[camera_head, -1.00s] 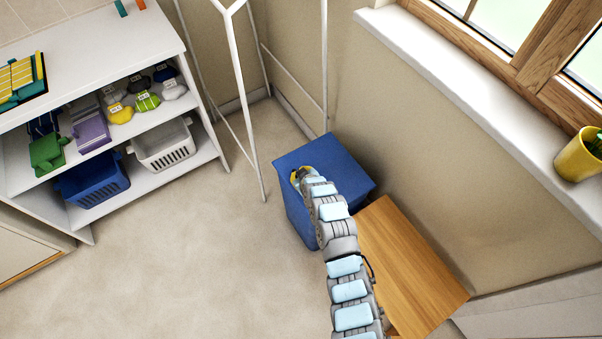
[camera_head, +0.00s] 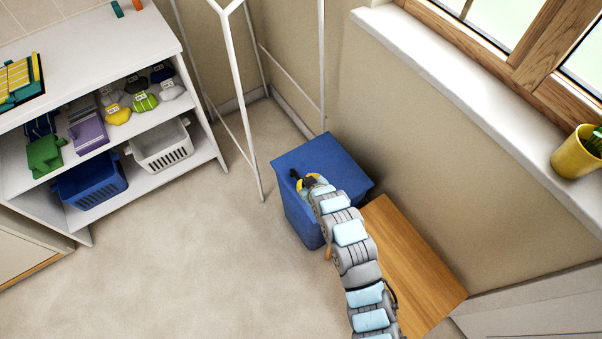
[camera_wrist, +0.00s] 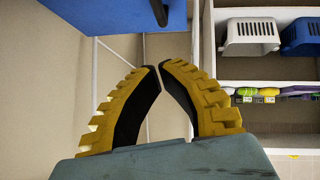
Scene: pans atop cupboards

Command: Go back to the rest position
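My gripper (camera_wrist: 158,68) has yellow ribbed fingers with black inner pads. In the wrist view its fingertips come together with nothing seen between them. In the head view my gripper (camera_head: 306,182) shows small and partly hidden by my arm, over the blue box (camera_head: 341,171) as seen from above. The height between them cannot be told. The blue box also shows at the top of the wrist view (camera_wrist: 105,14), apart from the fingertips, with a small dark shape at its edge.
A wooden surface (camera_head: 425,275) lies beside the blue box, below the windowsill (camera_head: 450,85). A yellow plant pot (camera_head: 572,158) stands on the sill. A white drying-rack-like frame (camera_head: 240,100) stands behind. White shelves (camera_head: 150,35) hold baskets at left. The floor (camera_head: 200,260) is clear.

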